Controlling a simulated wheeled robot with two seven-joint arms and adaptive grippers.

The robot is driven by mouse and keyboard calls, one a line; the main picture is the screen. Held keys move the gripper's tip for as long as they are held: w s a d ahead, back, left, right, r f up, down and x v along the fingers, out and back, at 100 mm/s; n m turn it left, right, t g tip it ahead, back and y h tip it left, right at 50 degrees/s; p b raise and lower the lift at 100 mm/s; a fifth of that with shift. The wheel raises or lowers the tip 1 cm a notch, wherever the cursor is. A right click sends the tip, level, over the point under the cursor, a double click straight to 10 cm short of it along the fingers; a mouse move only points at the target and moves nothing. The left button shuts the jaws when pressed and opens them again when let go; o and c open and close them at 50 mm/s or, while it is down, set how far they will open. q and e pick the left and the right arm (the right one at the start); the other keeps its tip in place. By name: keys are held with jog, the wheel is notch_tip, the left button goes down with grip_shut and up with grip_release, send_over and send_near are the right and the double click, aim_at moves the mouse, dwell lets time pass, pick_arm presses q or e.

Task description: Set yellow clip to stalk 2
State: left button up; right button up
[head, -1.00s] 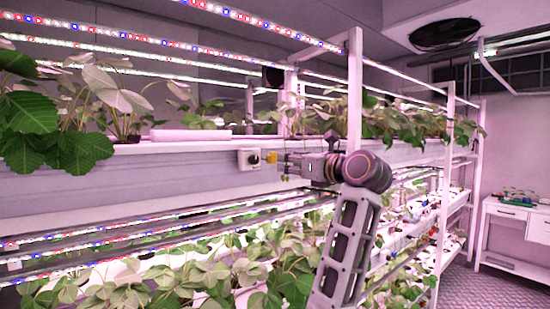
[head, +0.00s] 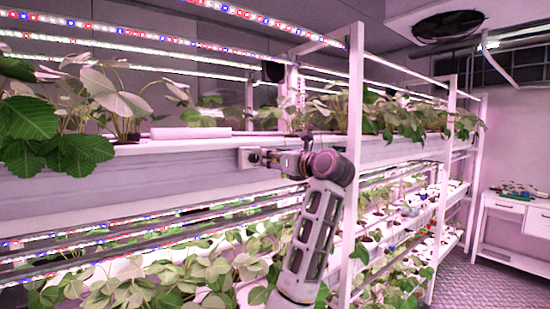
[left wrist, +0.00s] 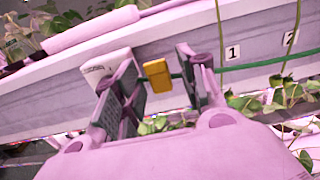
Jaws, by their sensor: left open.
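The yellow clip (left wrist: 157,76) shows in the left wrist view against the gutter front, at the green line (left wrist: 255,64). My left gripper (left wrist: 154,62) is open, with one finger on each side of the clip and a gap to both. In the head view my left gripper (head: 264,158) is at the upper gutter and hides the clip. Label 1 (left wrist: 233,53) and label 2 (left wrist: 290,38) are right of the gripper. A thin stalk (left wrist: 219,30) hangs beside label 1, and stalk 2 (left wrist: 294,55) hangs at label 2. My right gripper is not in view.
A pale box (head: 245,158) on the gutter front is partly covered by my gripper. The white gutter (head: 110,185) carries strawberry plants. A white upright post (head: 354,110) stands right of my arm. Lower plants (head: 210,272) fill the shelf below. A bench (head: 510,205) stands far right.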

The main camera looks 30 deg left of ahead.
pick_arm(q)
grip_shut()
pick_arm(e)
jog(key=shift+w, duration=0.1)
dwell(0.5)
